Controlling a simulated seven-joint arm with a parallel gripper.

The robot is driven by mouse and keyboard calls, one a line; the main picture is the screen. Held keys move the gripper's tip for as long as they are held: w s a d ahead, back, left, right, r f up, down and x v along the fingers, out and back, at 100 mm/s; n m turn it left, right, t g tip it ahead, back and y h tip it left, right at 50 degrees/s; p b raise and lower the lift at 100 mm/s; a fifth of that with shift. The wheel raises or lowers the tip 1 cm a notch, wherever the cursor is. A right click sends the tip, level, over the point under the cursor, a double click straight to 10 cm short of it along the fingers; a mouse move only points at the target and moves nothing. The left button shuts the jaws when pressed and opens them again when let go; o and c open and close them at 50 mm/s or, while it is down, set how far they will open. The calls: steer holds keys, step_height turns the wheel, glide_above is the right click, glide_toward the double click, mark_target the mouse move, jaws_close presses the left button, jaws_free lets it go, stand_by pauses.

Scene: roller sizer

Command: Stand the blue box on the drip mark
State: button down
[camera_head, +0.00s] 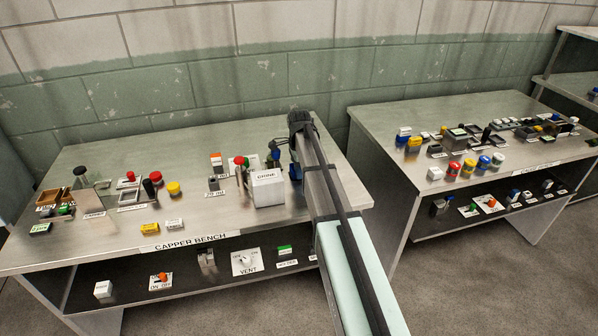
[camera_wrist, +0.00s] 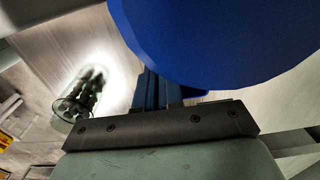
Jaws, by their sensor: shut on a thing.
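A large blue thing (camera_wrist: 225,38) with a smooth, rounded edge fills the upper right of the wrist view. It is at the fingers of my gripper (camera_wrist: 160,90), which is shut on it. I cannot tell from this close whether it is the blue box. In the head view a small blue patch (camera_head: 296,172) shows beside my arm, just right of the white block on the capper bench (camera_head: 110,227). My arm hides most of the gripper there. I cannot make out a drip mark in either view.
A white block (camera_head: 267,188) and a red-topped thing (camera_head: 239,161) stand close to my arm. A clear jar (camera_wrist: 78,100) with dark things inside shows in the wrist view. A second bench (camera_head: 372,118) stands to the right, across a gap. The capper bench's back left is bare.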

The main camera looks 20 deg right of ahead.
steer(key=shift+f, duration=0.1)
steer(key=c, duration=1.7)
jaws_free()
steer(key=o, duration=0.4)
step_height(320, 180, up, 12)
steer(key=shift+r, duration=0.15)
